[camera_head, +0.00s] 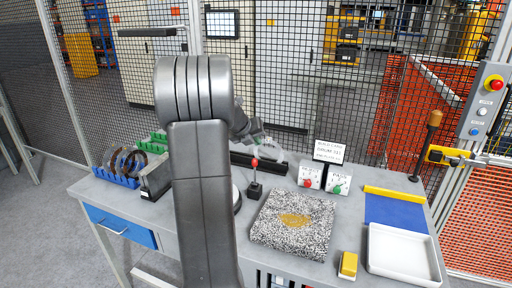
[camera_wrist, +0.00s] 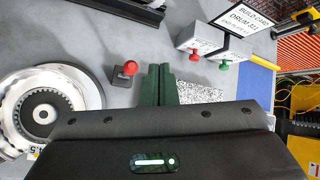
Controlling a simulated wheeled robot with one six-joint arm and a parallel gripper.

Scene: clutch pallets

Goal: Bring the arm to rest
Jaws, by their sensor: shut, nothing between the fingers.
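My arm rises in front of the bench in the head view and bends over toward its back. My gripper shows in the wrist view (camera_wrist: 160,85), its two dark green fingers shut together with nothing between them. It is above the bench, with a small red-knobbed post (camera_wrist: 128,70) to its left in the wrist view. In the head view the arm hides part of the bench, and the fingertips are hard to make out.
The bench (camera_head: 345,215) bears a speckled slab (camera_head: 268,220), two button boxes, a sign (camera_head: 329,151), a white tray (camera_head: 402,252), a yellow block (camera_head: 348,264) and blue bins (camera_head: 118,172). A metal clutch disc (camera_wrist: 45,112) lies left in the wrist view. Mesh fencing stands behind.

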